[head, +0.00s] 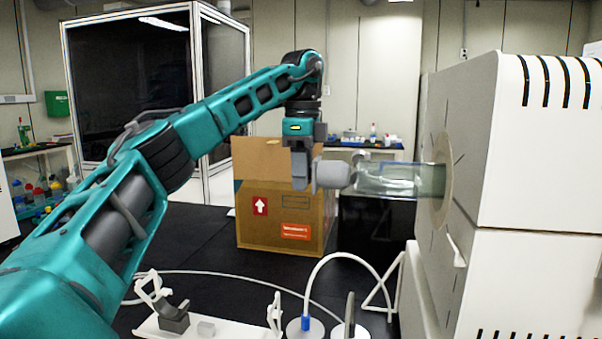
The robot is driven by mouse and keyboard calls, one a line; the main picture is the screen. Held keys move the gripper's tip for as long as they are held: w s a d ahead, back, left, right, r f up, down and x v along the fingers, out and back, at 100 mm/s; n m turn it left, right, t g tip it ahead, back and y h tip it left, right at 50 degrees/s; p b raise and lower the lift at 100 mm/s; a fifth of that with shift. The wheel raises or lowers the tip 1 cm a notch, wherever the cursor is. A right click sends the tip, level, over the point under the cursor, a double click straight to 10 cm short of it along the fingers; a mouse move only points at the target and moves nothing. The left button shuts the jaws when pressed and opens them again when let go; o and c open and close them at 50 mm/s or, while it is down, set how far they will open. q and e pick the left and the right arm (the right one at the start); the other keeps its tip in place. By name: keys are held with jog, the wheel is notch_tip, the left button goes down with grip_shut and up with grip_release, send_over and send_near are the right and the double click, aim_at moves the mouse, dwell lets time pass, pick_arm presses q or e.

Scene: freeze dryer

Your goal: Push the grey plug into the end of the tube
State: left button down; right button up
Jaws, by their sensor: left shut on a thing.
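The grey plug (331,174) is held in my left gripper (302,172), which is shut on it and points down from the teal arm. The plug is level with the clear glass tube (390,180), which sticks out to the left from the round port of the white machine. The plug's narrower right end meets or overlaps the tube's open left end; I cannot tell how deep it sits. My right gripper is not in view.
The white machine (530,150) fills the right side. Below are a white stand (215,326) with upright holders and a white hose (345,256). A dark-panelled enclosure (130,85) stands at the back left.

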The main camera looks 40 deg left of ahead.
aim_at(340, 173)
pick_arm(q)
jog(key=shift+d, duration=0.15)
jog(key=shift+w+d, duration=0.35)
jog(key=shift+d, duration=0.25)
jog(key=shift+w+d, duration=0.35)
jog(key=shift+d, duration=0.25)
jog(key=shift+w+d, duration=0.15)
jog(key=shift+d, duration=0.05)
dwell(0.7)
jog(key=shift+w+d, duration=0.45)
jog(key=shift+d, duration=0.4)
jog(key=shift+w+d, duration=0.4)
jog(key=shift+d, duration=0.4)
jog(key=c, duration=0.8)
grip_release()
jog(key=shift+r, duration=0.15)
